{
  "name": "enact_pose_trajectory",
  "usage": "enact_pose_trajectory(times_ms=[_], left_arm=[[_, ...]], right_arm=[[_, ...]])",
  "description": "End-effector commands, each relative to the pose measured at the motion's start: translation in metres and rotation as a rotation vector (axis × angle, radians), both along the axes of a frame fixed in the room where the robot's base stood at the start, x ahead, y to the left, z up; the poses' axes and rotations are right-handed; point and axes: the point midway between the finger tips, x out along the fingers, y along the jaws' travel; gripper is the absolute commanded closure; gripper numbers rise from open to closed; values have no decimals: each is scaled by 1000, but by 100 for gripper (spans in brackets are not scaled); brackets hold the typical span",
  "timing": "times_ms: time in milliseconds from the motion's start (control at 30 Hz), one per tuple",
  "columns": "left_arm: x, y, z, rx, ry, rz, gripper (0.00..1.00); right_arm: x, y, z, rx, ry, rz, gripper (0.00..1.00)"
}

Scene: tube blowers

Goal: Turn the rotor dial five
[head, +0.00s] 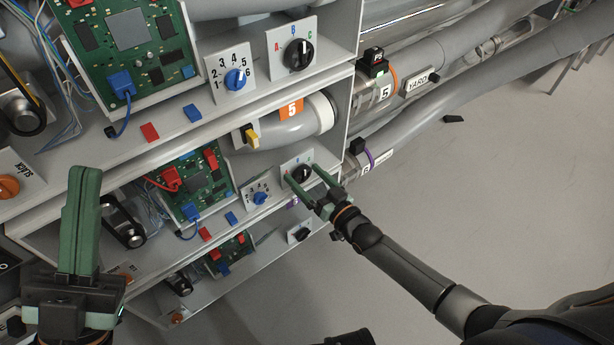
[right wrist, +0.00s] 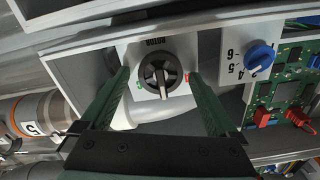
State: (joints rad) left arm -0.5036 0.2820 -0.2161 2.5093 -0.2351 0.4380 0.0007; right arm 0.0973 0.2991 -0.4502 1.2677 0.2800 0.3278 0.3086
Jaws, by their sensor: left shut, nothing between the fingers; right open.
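The rotor dial is a black round knob (right wrist: 160,75) on a white plate marked "ROTOR", centred in the right wrist view. Its white pointer line points to the lower side of that picture. In the head view this dial (head: 303,172) sits on the middle shelf, below the tube with the orange "5" label (head: 291,109). My right gripper (head: 302,176) is open, with one green finger on each side of the knob; I cannot tell whether they touch it. My left gripper (head: 85,170) is shut and empty at the lower left, away from the dial.
A blue numbered dial (head: 260,198) and a circuit board (head: 195,183) sit left of the rotor dial. The shelf above has another black dial (head: 298,54) marked A, B, C. Grey tubes (head: 440,105) run off right. The floor at right is mostly open.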

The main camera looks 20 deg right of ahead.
Motion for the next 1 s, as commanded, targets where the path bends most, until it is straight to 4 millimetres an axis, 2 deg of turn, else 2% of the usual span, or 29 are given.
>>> enact_pose_trajectory(times_ms=[267, 367, 533, 600, 700, 1000], left_arm=[[0, 0, 5, 1, -6, 1, 100], [0, 0, 11, 7, -10, 4, 100], [-1, 1, 24, 12, -22, 16, 100], [18, 5, -1, 9, 97, 44, 100], [33, 7, -20, 9, 201, 63, 100], [55, 11, -62, 10, 395, 96, 100]], right_arm=[[-7, -3, 1, -1, 2, 0, 5], [-21, -8, 1, -1, 4, 0, 5], [-55, -20, 2, -1, 4, 0, 5], [-65, -24, 2, -1, 2, 0, 5], [-81, -29, 1, -2, 4, 0, 5], [-113, -41, 1, -1, 1, -1, 5]])
